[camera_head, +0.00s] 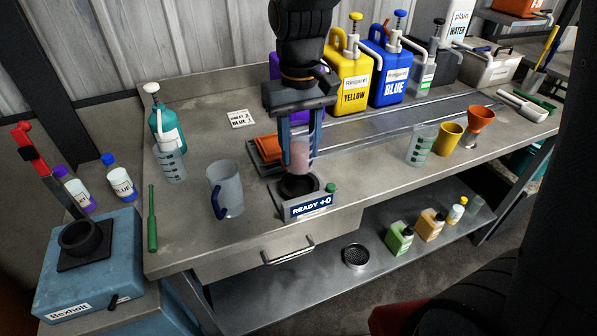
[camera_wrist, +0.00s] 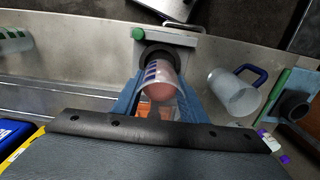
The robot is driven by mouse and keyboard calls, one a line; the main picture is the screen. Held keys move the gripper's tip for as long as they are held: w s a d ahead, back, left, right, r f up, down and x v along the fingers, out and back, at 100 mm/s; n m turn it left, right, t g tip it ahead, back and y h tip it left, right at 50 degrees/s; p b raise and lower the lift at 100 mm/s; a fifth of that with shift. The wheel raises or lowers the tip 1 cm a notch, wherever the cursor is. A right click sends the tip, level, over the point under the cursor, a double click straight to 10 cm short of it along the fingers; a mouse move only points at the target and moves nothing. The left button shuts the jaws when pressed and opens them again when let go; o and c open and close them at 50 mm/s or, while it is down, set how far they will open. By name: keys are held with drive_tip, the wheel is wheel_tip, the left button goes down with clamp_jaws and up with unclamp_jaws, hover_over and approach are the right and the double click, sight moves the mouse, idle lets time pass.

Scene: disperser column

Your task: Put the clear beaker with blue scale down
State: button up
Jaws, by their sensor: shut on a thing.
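My gripper (camera_head: 301,148) points down over the bench and is shut on the clear beaker with blue scale (camera_head: 300,158). In the wrist view the beaker (camera_wrist: 163,76) sits between the blue fingers, shows blue marks on its wall and has something pinkish inside. It is roughly upright, just above the black round seat (camera_head: 299,187) of a small device whose display (camera_head: 311,206) reads "READY +0". The seat also shows behind the beaker in the wrist view (camera_wrist: 158,52). I cannot tell whether the beaker's base touches it.
A clear jug with a blue handle (camera_head: 225,188) stands left of the device. An orange item (camera_head: 267,147) lies behind it. A beaker with green scale (camera_head: 421,145), a yellow cup (camera_head: 448,137) and an orange funnel (camera_head: 478,124) stand right. The bench (camera_head: 370,184) right of the device is clear.

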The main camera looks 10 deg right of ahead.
sight(301, 126)
drive_tip(key=shift+f+p, duration=0.55)
drive_tip(key=shift+f, duration=3)
drive_tip(key=shift+s+d+f, duration=0.1)
drive_tip(key=shift+s+f, duration=0.15)
drive_tip(key=shift+f, duration=0.4)
drive_tip(key=o, duration=1)
drive_tip(key=shift+s, duration=0.15)
drive_tip(key=shift+r, duration=0.3)
drive_tip(key=r, duration=0.4)
drive_tip(key=r+b, duration=0.1)
drive_tip(key=r, duration=0.3)
drive_tip(key=r+b, duration=0.1)
drive_tip(key=r, duration=0.3)
drive_tip(key=shift+w+r, duration=0.4)
